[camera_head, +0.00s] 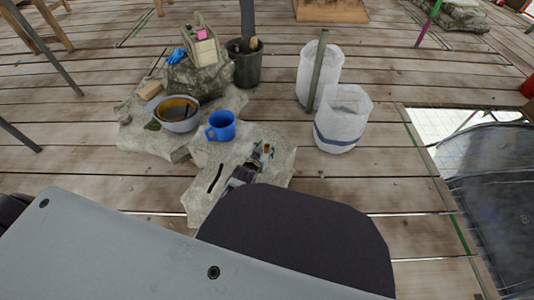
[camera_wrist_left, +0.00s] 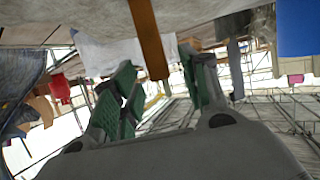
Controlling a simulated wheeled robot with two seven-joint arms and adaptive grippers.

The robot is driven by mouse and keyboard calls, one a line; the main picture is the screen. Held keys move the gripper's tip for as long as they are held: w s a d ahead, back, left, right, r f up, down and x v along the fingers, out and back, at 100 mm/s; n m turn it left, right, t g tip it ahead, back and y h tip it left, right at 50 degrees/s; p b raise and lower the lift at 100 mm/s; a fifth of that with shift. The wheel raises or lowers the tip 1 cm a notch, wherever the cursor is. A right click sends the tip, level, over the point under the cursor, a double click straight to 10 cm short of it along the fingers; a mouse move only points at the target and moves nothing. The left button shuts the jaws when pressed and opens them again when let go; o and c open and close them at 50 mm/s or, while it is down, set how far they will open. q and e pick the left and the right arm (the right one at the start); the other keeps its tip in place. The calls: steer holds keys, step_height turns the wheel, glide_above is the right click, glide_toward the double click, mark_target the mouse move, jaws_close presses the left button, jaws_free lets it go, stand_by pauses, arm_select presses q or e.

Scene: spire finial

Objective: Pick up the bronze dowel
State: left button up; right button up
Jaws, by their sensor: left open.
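The bronze dowel (camera_wrist_left: 147,38) shows in the left wrist view as a brown rod. One end meets the pale stone slab at the top of that view, and its free end lies between my left gripper's fingers in the picture. My left gripper (camera_wrist_left: 160,68) is open, with green-padded fingers on either side of the dowel and a gap showing to each. In the head view the left gripper (camera_head: 262,153) is low over the front stone slab (camera_head: 280,165). A small orange-brown spot (camera_head: 267,147) at its fingertips may be the dowel. The right gripper is out of view.
A blue mug (camera_head: 221,126) stands close left of the gripper. A bowl (camera_head: 178,113) sits beyond it on stone. A dark narrow mark or strip (camera_head: 214,178) is on the front slab. White buckets (camera_head: 342,118) stand right. Plank floor between is clear.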

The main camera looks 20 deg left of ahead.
arm_select(q)
steer(key=shift+b+x, duration=0.45)
steer(key=shift+x, duration=0.6)
steer(key=shift+w+r, duration=0.1)
jaws_close()
